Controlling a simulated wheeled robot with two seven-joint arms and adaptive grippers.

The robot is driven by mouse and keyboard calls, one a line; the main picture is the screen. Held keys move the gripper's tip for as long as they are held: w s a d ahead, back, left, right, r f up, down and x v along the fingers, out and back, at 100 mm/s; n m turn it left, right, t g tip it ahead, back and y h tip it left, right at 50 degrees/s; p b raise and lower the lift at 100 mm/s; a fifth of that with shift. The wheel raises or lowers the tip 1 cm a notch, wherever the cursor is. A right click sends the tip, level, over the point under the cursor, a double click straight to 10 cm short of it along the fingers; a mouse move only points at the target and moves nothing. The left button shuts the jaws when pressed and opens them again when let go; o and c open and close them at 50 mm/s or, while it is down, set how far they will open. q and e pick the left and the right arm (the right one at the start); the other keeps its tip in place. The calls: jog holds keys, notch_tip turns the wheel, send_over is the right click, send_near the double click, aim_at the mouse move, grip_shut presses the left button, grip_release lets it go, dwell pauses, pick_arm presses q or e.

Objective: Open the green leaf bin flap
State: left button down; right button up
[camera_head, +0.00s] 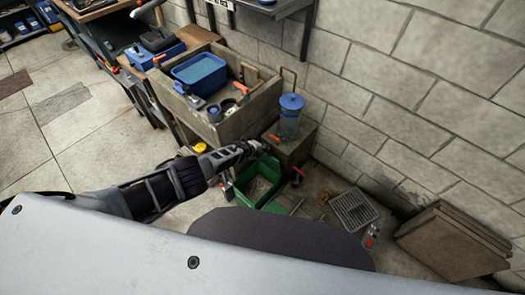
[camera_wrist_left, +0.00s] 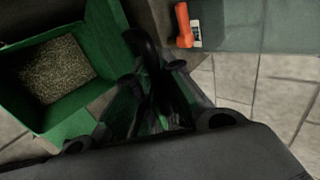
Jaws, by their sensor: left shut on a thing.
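My right gripper is out of view.
A wooden block (camera_head: 300,140) carrying a blue-lidded jar (camera_head: 290,115) stands just behind the bin. A sink box with a blue tub (camera_head: 200,73) is to the left. A floor grate (camera_head: 354,209) and brown boards (camera_head: 455,240) lie to the right. Open floor is at left.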

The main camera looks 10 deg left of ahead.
pick_arm(q)
jog(key=shift+w, duration=0.1)
dwell(0.3)
jog(key=c, duration=1.6)
grip_release()
jog(key=shift+d, duration=0.1)
jog(key=shift+c, duration=0.2)
jog(key=shift+o, duration=0.7)
jog(key=shift+r, duration=0.2)
